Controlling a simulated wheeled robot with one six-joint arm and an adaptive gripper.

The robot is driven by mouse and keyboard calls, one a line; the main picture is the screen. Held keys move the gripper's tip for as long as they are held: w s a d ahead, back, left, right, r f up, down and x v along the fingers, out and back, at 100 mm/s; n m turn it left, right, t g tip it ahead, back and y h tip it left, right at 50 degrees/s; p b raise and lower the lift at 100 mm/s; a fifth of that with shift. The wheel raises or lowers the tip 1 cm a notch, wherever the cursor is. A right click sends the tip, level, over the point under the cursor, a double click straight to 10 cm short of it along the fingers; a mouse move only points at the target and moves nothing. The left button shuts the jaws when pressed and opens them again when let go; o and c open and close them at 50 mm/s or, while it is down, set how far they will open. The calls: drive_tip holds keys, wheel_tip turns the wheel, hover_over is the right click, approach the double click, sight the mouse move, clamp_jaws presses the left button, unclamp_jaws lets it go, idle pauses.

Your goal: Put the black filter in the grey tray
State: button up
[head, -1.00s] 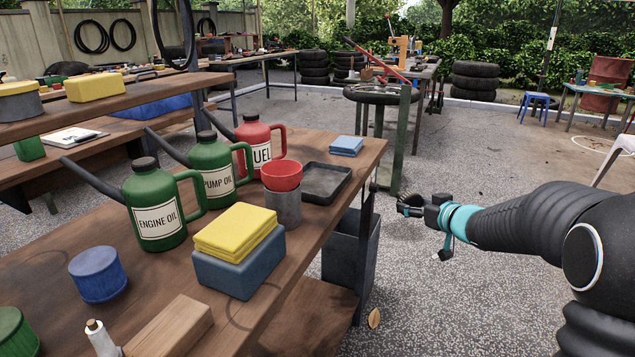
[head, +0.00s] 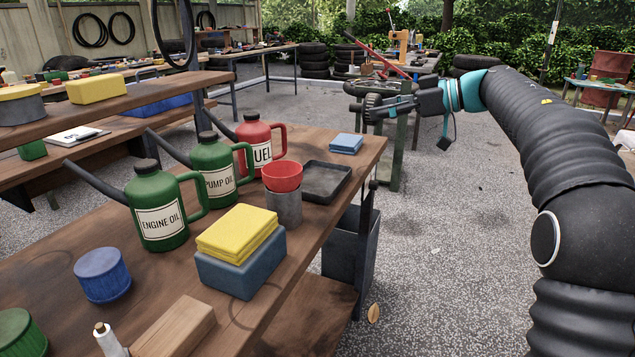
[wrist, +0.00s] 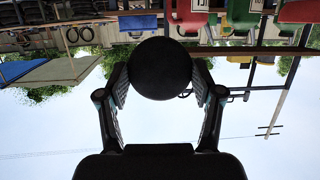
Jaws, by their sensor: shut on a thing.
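The black filter (head: 372,107) is a dark, ridged cylinder held between the fingertips of my gripper (head: 390,108). In the wrist view the filter (wrist: 160,68) shows as a black disc with a finger against each side. My gripper is raised beyond the bench's right end, above bench height and clear of it. The grey tray (head: 318,188) is a shallow, dark, empty tray on the bench. It lies to the left of and lower than my gripper in the head view.
Beside the tray are a red cup (head: 282,176) on a grey cylinder (head: 284,207), a red fuel can (head: 262,145), a green pump oil can (head: 213,165) and a blue block (head: 346,143). A yellow sponge stack (head: 237,232) stands nearer. Open floor lies right of the bench.

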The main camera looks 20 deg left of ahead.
hover_over(334, 186)
wheel_tip(334, 186, down, 8)
drive_tip(key=shift+s+r, duration=0.1)
drive_tip(key=shift+r, duration=0.1)
drive_tip(key=shift+f+b, duration=0.3)
drive_tip(key=shift+f, duration=1.6)
drive_tip(key=shift+f, duration=0.2)
drive_tip(key=o, duration=1.2)
drive_tip(key=shift+r, duration=0.1)
drive_tip(key=shift+d+r, duration=0.15)
drive_tip(key=shift+d, duration=0.1)
drive_tip(key=v, duration=1.1)
drive_tip(key=shift+s+d+r, duration=0.1)
drive_tip(key=shift+s+d, duration=0.05)
drive_tip(key=shift+d, duration=0.1)
